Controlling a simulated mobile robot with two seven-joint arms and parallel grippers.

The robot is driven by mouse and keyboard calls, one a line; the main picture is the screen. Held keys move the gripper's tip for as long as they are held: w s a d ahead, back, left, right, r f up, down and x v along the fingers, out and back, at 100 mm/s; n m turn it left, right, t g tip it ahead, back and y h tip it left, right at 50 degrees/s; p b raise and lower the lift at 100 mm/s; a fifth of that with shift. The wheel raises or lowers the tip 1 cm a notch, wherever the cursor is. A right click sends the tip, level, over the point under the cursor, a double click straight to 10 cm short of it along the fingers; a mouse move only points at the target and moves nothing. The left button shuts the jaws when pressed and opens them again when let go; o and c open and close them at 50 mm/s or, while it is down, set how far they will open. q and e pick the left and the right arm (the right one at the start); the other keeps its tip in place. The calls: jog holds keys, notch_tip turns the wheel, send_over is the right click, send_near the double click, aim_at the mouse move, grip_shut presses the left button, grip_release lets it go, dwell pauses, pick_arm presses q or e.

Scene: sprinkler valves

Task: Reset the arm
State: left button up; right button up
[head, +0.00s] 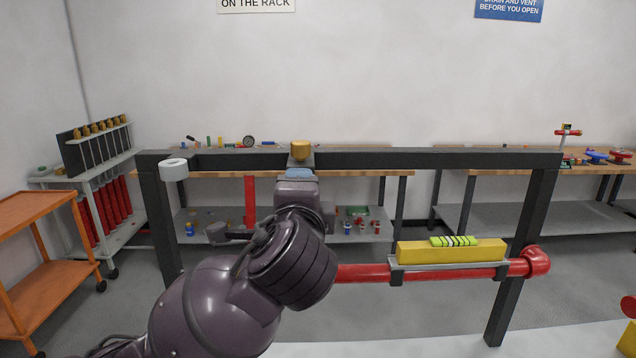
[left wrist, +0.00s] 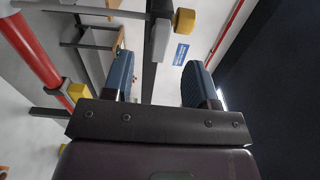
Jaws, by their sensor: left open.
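My left arm reaches up from the bottom of the head view, and its gripper (head: 298,174) is just in front of the dark frame's top beam (head: 420,159). A yellow knob (head: 300,150) shows directly above the gripper, at the beam. In the left wrist view my gripper's two blue fingers (left wrist: 160,80) stand wide apart with nothing held between them. The yellow knob (left wrist: 185,21) and a grey block (left wrist: 160,40) lie beyond the fingertips there. My right gripper is not in view.
A red pipe (head: 360,273) crosses the frame low, with a yellow block (head: 452,252) and a striped piece (head: 454,241) above it. A white roll (head: 174,169) is at the beam's left end. An orange cart (head: 45,245) stands left. Benches (head: 350,173) line the wall.

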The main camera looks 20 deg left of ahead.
pick_arm(q)
jog(key=w+d+f+t+h, duration=0.2)
jog(key=w+d+h, duration=0.35)
jog(key=h, duration=0.35)
jog(key=s+a+f+n+g+b, duration=0.1)
jog(key=a+f+n, duration=0.25)
jog(key=f, duration=0.65)
jog(key=s+a+f+n+g+b, duration=0.1)
jog(key=s+a+f+n, duration=0.2)
jog(key=f, duration=0.8)
jog(key=s+a+f+n+g+y, duration=0.1)
jog(key=s+a+f+n+g, duration=0.1)
jog(key=s+f, duration=0.5)
jog(key=s+a+f+n+g+y, duration=0.1)
jog(key=s+a+f+n+g, duration=0.1)
jog(key=s+a+f, duration=0.3)
jog(key=s+a+f+n+g+y+b, duration=0.1)
jog(key=s+a+f+n+y, duration=0.1)
jog(key=s+f, duration=0.8)
notch_tip(320, 180, down, 7)
jog(key=shift+s+a+r+n+g, duration=0.15)
jog(key=shift+a+n+g, duration=0.25)
jog(key=shift+a+n, duration=0.6)
